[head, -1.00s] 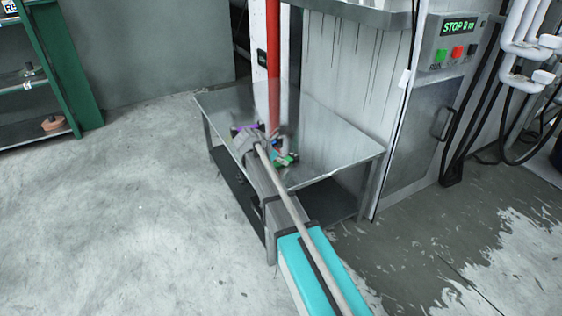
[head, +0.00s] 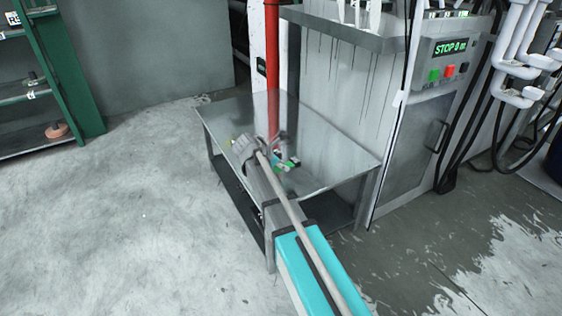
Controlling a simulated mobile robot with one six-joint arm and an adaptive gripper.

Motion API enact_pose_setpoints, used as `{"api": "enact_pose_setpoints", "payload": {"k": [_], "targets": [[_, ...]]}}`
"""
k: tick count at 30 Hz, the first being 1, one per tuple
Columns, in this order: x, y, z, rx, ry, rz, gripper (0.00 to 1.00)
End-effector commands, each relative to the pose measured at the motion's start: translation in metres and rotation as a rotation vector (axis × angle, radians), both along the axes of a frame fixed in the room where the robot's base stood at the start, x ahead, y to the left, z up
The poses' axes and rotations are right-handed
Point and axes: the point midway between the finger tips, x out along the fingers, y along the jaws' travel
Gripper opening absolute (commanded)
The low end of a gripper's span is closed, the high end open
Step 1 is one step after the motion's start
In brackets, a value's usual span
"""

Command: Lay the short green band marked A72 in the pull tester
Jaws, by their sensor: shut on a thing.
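My gripper (head: 262,148) is at the end of my arm, over the left part of the metal table (head: 325,145). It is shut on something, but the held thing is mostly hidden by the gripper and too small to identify. A small green patch (head: 290,163) with some white and red beside it shows just right of the gripper. I cannot tell whether it is held or lies on the table. No marking A72 can be read. I cannot make out the pull tester.
A grey machine (head: 405,150) with a green STOP display (head: 450,48) stands right of the table. A red pipe (head: 272,70) rises behind the table. A green shelf (head: 75,80) is at the far left. The concrete floor on the left is clear.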

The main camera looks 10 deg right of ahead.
Motion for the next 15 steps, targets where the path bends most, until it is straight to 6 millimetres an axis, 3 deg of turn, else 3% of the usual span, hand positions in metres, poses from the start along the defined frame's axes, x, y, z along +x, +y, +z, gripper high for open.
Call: {"api": "enact_pose_setpoints", "payload": {"k": [3, 9, 15], "targets": [[-0.014, 0.000, 0.021, 0.000, 0.000, 0.000, 0.00], [-0.059, 0.002, 0.036, 0.000, 0.000, 0.001, 0.00], [-0.085, 0.003, 0.047, 0.000, 0.000, 0.000, 0.00]]}}
